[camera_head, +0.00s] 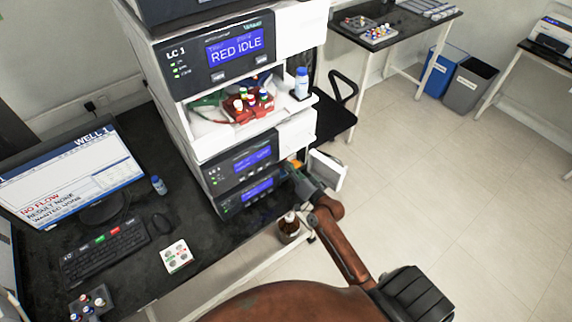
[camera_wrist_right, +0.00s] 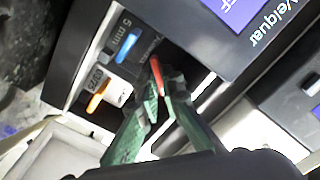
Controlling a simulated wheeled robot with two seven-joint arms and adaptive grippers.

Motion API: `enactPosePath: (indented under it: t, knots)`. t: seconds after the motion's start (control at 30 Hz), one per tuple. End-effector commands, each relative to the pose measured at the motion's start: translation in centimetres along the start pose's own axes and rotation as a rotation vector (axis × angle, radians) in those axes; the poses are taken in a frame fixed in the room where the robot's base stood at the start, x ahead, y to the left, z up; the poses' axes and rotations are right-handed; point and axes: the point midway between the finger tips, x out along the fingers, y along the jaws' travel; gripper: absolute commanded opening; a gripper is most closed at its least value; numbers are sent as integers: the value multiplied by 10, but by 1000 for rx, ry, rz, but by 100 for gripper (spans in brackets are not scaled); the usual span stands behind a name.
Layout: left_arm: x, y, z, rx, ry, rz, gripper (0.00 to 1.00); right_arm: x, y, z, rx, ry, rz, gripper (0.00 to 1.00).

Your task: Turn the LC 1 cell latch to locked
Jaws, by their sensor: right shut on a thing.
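The LC 1 instrument stack (camera_head: 222,60) stands on the black bench in the head view. My right gripper (camera_head: 296,172) reaches into the lower right side of this stack, beside an open white door (camera_head: 328,170). In the right wrist view my green-fingered right gripper (camera_wrist_right: 162,88) is shut on a small red-orange lever (camera_wrist_right: 156,72), which looks like the cell latch. Its base is partly hidden by the fingers, and I cannot read its locked or unlocked mark. A blue piece (camera_wrist_right: 126,47) and an orange piece (camera_wrist_right: 97,99) sit to its left. My left gripper is not in view.
A brown bottle (camera_head: 289,228) stands just below my right gripper near the bench edge. A red rack of vials (camera_head: 248,104) and a white bottle (camera_head: 302,83) are higher on the stack. Keyboard (camera_head: 105,246) and monitor (camera_head: 75,170) are left. Floor at right is clear.

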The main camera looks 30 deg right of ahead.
Motion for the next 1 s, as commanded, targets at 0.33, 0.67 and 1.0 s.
enactPosePath:
  t: [0.33, 0.67, 1.0]
  knots:
    - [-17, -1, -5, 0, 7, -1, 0, 0, -2, 0, -329, -4, 1, 0]
    - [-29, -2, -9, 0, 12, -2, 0, 0, -3, 0, -572, -2, 1, 0]
    - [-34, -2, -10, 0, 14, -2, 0, 0, -2, 1, -693, -2, 1, 0]
